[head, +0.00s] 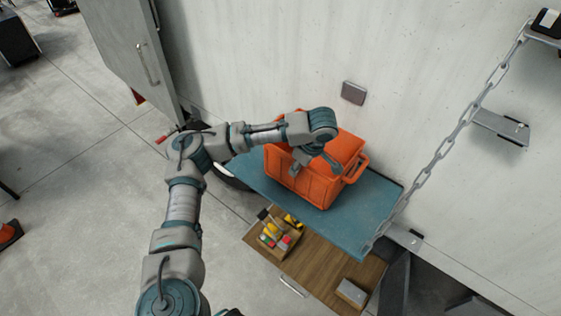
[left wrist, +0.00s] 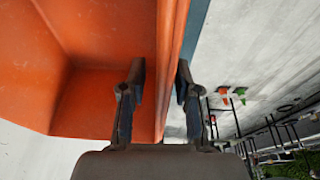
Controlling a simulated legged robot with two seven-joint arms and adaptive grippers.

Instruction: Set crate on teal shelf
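The orange crate (head: 322,179) sits upright on the teal shelf (head: 372,211), toward its back and left part, near the wall. It has a loop handle at its right end. My left gripper (head: 302,167) reaches down at the crate's near side. In the left wrist view, the fingers of my left gripper (left wrist: 160,95) stand on either side of the crate's wall (left wrist: 166,65). A gap shows between the wall and the right finger, so the gripper looks open; contact on the other side is unclear. My right gripper is not in view.
A wooden surface (head: 325,267) below the shelf holds a small bin of coloured items (head: 279,236) and a grey box (head: 351,292). A chain (head: 440,148) slopes to the shelf's right end. A grey door (head: 128,58) stands at left. The shelf's right part is clear.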

